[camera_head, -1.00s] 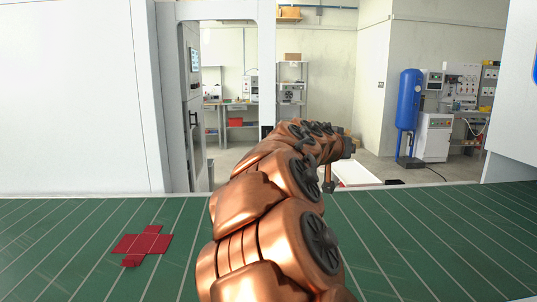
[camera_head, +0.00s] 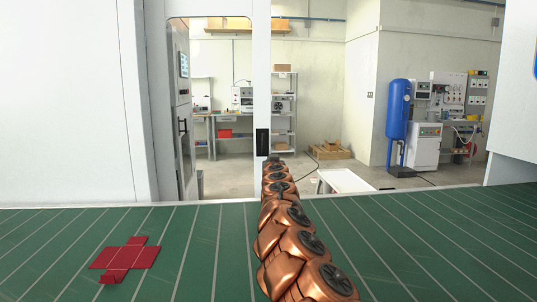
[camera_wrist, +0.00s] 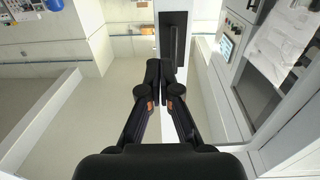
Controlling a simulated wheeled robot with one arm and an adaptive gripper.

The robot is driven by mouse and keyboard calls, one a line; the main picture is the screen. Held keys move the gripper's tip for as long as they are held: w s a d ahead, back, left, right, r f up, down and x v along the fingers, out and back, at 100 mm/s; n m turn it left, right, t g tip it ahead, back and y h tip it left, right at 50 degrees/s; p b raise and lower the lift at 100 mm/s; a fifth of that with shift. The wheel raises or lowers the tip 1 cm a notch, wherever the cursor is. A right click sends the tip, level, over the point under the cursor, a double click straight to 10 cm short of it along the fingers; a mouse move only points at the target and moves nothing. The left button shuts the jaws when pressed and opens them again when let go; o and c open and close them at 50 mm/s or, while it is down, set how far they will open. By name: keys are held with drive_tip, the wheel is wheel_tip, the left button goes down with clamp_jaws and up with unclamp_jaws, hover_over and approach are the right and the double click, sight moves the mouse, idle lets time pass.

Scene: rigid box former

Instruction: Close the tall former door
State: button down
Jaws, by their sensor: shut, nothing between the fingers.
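The tall former door (camera_head: 261,60) is a white frame around a large see-through window, with a dark handle (camera_head: 263,142) on its right edge. It stands swung open. My gripper (camera_wrist: 160,72) is shut and empty, close to the handle. I cannot tell whether it touches. In the head view my arm reaches straight toward the handle and mostly hides the gripper.
A green lined surface (camera_head: 400,240) with a red cross-shaped piece (camera_head: 127,258) lies in front. Through the window shows a panel with a screen (camera_head: 183,64). A white low table (camera_head: 345,181) and a blue tank (camera_head: 400,122) stand to the right, with open floor between.

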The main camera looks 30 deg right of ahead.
drive_tip(key=p, duration=0.4)
approach(269, 150)
drive_tip(key=shift+p+x, duration=1.85)
drive_tip(key=shift+x, duration=0.4)
drive_tip(key=shift+w, duration=0.4)
drive_tip(key=shift+w+d+r+p, duration=0.15)
drive_tip(key=shift+w+d+p, duration=0.2)
drive_tip(key=shift+w+p, duration=0.45)
drive_tip(key=shift+d+f+p, duration=0.2)
drive_tip(key=shift+p, duration=0.2)
